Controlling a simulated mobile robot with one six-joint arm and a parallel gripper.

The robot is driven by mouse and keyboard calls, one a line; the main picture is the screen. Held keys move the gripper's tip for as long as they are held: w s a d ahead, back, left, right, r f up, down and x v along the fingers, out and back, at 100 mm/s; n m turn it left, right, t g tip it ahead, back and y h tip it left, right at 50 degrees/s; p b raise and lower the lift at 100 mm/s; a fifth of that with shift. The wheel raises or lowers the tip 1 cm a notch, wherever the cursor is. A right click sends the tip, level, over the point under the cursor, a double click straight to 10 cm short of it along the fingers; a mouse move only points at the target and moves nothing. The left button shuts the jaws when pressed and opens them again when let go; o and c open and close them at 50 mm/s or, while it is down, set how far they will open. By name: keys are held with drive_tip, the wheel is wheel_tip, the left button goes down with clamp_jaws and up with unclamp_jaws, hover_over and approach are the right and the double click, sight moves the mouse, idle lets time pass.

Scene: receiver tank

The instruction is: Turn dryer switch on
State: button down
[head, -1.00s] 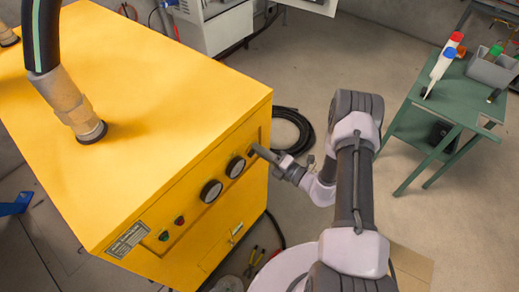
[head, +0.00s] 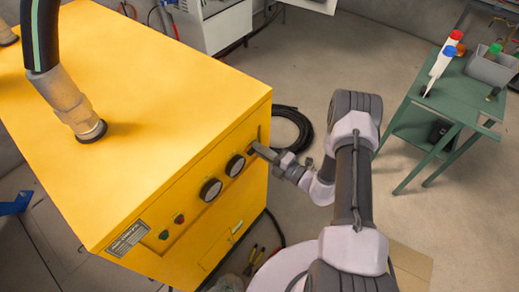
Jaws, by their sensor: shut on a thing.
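The dryer is a large yellow cabinet (head: 150,110) on the left. Its front panel carries two round black-rimmed gauges (head: 210,190), a red button or light (head: 179,219) and a green one (head: 163,235), with a nameplate below left. My gripper (head: 255,150) is at the right end of this panel, just right of the upper gauge (head: 235,165). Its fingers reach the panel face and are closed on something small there. The dryer switch itself is hidden by the fingers, so its position cannot be seen.
A thick black hose (head: 48,50) joins the cabinet top. A coiled black hose (head: 290,130) lies on the floor behind my arm. A green table (head: 440,110) with bottles and a grey bin stands at right. Open floor lies between.

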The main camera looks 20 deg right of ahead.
drive_tip(key=c, duration=1.5)
unclamp_jaws()
drive_tip(key=p+v, duration=0.3)
drive_tip(key=v, duration=1.4)
drive_tip(key=shift+s+d, duration=0.15)
drive_tip(key=shift+s, duration=0.05)
drive_tip(key=s+a+r+n+g+y+b, duration=0.1)
drive_tip(key=a+r+n+g, duration=0.55)
drive_tip(key=r+n, duration=0.35)
drive_tip(key=a+r+n+g+b, duration=0.1)
drive_tip(key=a+r+n+g, duration=0.4)
drive_tip(key=r+n+g, duration=0.45)
drive_tip(key=s+a+r+n+t+h, duration=0.1)
drive_tip(key=s+r+n+t+h, duration=0.1)
drive_tip(key=n, duration=0.5)
drive_tip(key=s+a+r+n+t+h, duration=0.1)
drive_tip(key=s+r+n+h, duration=0.3)
drive_tip(key=n, duration=0.4)
drive_tip(key=s+a+r+n+t+h+b, duration=0.1)
drive_tip(key=s+r+n+t+h, duration=0.2)
drive_tip(key=n, duration=0.5)
drive_tip(key=shift+s+a+r+t+h, duration=0.2)
drive_tip(key=shift+s+r+t, duration=0.1)
drive_tip(key=shift+s+r, duration=0.4)
drive_tip(key=shift+s+a+r+t+h, duration=0.1)
drive_tip(key=shift+s+a+r+t, duration=0.25)
drive_tip(key=shift+r, duration=0.5)
